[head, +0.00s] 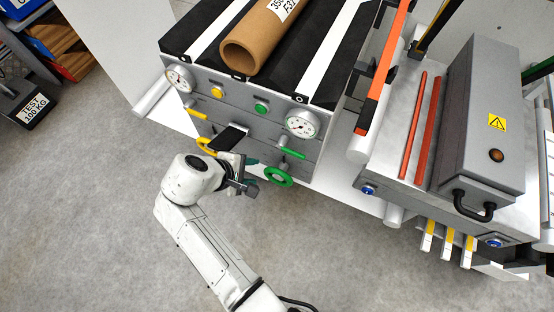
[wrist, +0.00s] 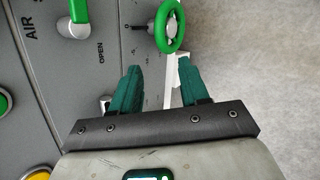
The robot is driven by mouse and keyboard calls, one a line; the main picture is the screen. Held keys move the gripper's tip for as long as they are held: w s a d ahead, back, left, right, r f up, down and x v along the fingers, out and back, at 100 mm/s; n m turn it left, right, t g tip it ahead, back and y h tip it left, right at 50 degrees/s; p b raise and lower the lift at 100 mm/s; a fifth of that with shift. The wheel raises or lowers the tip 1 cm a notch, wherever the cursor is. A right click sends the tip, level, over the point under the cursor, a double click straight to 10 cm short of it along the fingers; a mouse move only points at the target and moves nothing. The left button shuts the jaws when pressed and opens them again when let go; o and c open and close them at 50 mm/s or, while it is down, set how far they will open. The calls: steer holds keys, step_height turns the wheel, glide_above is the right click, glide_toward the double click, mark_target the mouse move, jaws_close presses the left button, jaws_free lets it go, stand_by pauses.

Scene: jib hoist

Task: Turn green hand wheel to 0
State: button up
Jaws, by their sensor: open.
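The green hand wheel (head: 282,184) is on the lower right of the grey machine's front panel (head: 250,138). In the wrist view its green rim (wrist: 181,32) shows at the top, seen at a slant, on a metal hub. A scale with small marks and a 0 is printed on the panel beside it. My gripper (head: 250,180) is just left of the wheel in the head view. In the wrist view its teal fingers (wrist: 158,78) are apart with nothing gripped between them, and the wheel lies beyond their tips. The wheel's exact setting cannot be read.
A green lever (head: 291,153) and a round gauge (head: 301,124) are above the wheel. A yellow hand wheel (head: 204,146) is to the left, close to my arm. A cardboard tube (head: 258,45) lies on top. The floor in front is clear.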

mark_target(271, 169)
steer(key=b+x, duration=0.2)
steer(key=x, duration=0.8)
steer(key=shift+w+d+f, duration=0.1)
steer(key=shift+f, duration=0.2)
steer(key=shift+r, duration=0.1)
jaws_close()
